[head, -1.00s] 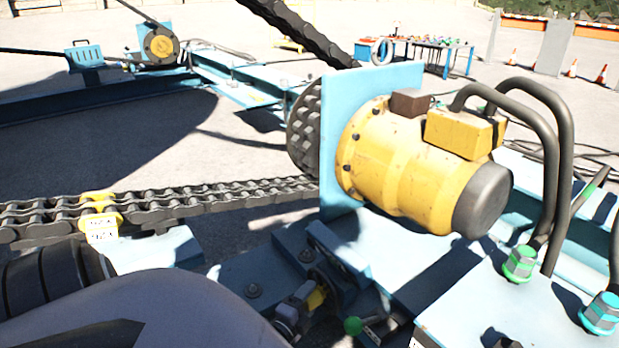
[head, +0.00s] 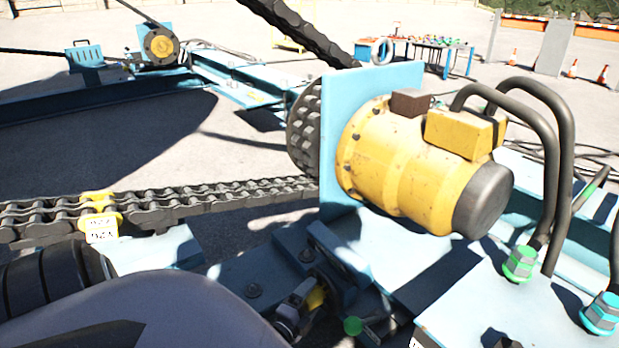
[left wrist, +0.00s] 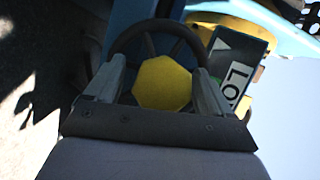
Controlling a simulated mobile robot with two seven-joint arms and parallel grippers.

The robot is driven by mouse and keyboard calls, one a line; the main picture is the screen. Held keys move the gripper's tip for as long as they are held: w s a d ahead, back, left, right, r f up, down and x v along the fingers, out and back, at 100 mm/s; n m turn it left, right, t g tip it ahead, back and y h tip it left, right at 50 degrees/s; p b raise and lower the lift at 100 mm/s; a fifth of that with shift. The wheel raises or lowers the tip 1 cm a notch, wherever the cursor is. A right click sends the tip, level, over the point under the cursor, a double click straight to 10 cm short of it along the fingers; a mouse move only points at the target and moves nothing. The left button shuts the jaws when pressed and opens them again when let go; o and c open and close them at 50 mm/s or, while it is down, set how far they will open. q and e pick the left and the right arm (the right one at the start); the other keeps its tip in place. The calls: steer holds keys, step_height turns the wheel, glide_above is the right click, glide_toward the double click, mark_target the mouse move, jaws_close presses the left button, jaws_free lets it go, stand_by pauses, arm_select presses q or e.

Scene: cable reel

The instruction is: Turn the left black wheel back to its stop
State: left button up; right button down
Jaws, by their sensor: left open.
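The black wheel (left wrist: 158,28) shows in the left wrist view as a dark rim with spokes around a yellow hub (left wrist: 163,83). My left gripper (left wrist: 158,75) is open, with one pale finger on each side of the hub. I cannot tell whether the fingers touch the rim. In the head view my left gripper (head: 303,292) is low in the middle, at the blue frame below the yellow motor. There the wheel (head: 328,284) is mostly hidden, with only a dark arc of rim showing. My right gripper is not in view.
A dark label with white letters (left wrist: 238,68) is close beside the right finger. The yellow motor (head: 400,165) stands above the gripper on a blue plate. A heavy chain (head: 165,205) runs to the left.

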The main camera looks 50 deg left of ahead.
mark_target(305, 305)
arm_select(q)
steer(key=shift+s, duration=0.3)
steer(key=p+v, duration=0.2)
steer(key=v, duration=0.4)
steer(key=shift+s+d+p, duration=0.15)
steer(key=shift+s+p, duration=0.1)
steer(key=shift+p, duration=0.05)
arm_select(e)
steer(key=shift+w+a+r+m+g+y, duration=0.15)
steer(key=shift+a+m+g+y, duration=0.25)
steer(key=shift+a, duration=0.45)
